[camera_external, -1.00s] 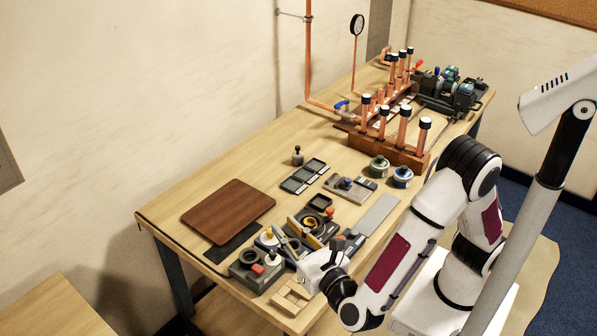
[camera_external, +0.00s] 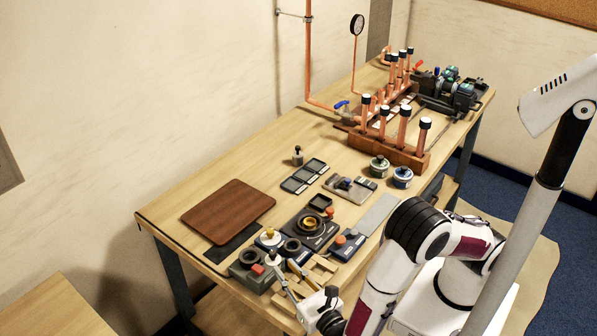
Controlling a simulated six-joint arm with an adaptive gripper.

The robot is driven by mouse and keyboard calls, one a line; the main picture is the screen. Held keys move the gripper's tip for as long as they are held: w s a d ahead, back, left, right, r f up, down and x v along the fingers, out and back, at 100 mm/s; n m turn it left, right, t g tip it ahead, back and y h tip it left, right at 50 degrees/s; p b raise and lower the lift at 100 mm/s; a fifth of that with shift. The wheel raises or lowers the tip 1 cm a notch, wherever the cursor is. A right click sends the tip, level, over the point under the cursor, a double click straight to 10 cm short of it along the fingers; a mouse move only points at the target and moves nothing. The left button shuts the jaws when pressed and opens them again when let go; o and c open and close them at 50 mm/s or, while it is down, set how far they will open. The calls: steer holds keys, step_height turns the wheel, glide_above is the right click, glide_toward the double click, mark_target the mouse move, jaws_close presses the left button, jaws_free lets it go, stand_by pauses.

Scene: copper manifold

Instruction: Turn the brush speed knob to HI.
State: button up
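A grey-green box (camera_external: 247,278) at the front left corner of the table has a dark round opening, a red-orange switch (camera_external: 258,270) and a small pale knob-like part (camera_external: 272,257) at its right. I cannot tell for sure which part is the brush speed knob, and no HI mark is readable. My gripper (camera_external: 284,268) is at the right end of this box, angled up and left, with its two narrow fingers spread apart. It looks open and empty. Whether a finger touches the box or the knob-like part is too small to tell.
Right behind are a box with a yellow-topped part (camera_external: 268,237), a dark unit with a round ring (camera_external: 311,225) and a blue-grey box with an orange knob (camera_external: 345,244). A brown board (camera_external: 228,211) lies left. Copper pipes on a wooden block (camera_external: 390,148) stand further back.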

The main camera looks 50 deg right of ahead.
mark_target(275, 253)
steer(key=shift+w, duration=0.1)
stand_by(0.3)
steer(key=shift+x, duration=3.8)
jaws_close()
